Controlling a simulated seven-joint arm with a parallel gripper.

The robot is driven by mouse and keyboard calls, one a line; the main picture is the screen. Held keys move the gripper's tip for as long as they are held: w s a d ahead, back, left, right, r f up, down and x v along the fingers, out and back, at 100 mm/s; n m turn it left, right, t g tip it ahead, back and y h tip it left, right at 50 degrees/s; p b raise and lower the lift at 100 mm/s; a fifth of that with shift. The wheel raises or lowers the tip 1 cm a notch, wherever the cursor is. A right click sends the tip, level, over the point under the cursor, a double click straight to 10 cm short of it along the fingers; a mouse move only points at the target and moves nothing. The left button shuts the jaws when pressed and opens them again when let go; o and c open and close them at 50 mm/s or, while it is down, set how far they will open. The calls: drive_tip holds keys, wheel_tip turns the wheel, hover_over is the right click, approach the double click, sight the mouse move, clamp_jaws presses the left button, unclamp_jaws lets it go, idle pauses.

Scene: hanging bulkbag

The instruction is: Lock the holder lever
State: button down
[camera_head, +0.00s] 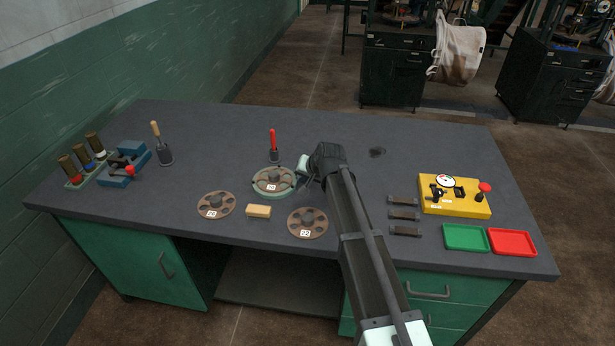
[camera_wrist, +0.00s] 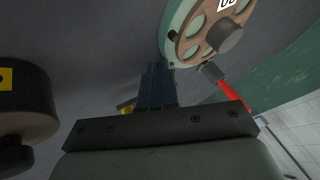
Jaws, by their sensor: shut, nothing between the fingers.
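The holder (camera_head: 259,188) is a round pale-green base with a brown holed disc (camera_head: 272,178) seated in it, near the middle of the bench. Its lever (camera_head: 273,140) has a red handle and stands upright behind the disc. In the wrist view the holder rim (camera_wrist: 168,50), disc (camera_wrist: 190,47) and red lever (camera_wrist: 232,92) show at the upper right. My gripper (camera_head: 303,166) is just right of the holder. In the wrist view its dark fingers (camera_wrist: 158,72) are together and empty, beside the holder rim and apart from the lever; whether they touch the rim is unclear.
Two loose brown discs (camera_head: 216,205) (camera_head: 307,223) and a tan block (camera_head: 258,211) lie in front. A wooden-handled tool (camera_head: 158,140) stands left. Right are dark bars (camera_head: 403,215), a yellow gauge box (camera_head: 455,205), and green (camera_head: 465,248) and red (camera_head: 512,253) trays.

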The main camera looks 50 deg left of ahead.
drive_tip(key=shift+s+a, duration=0.35)
drive_tip(key=shift+s, duration=0.2)
idle(0.5)
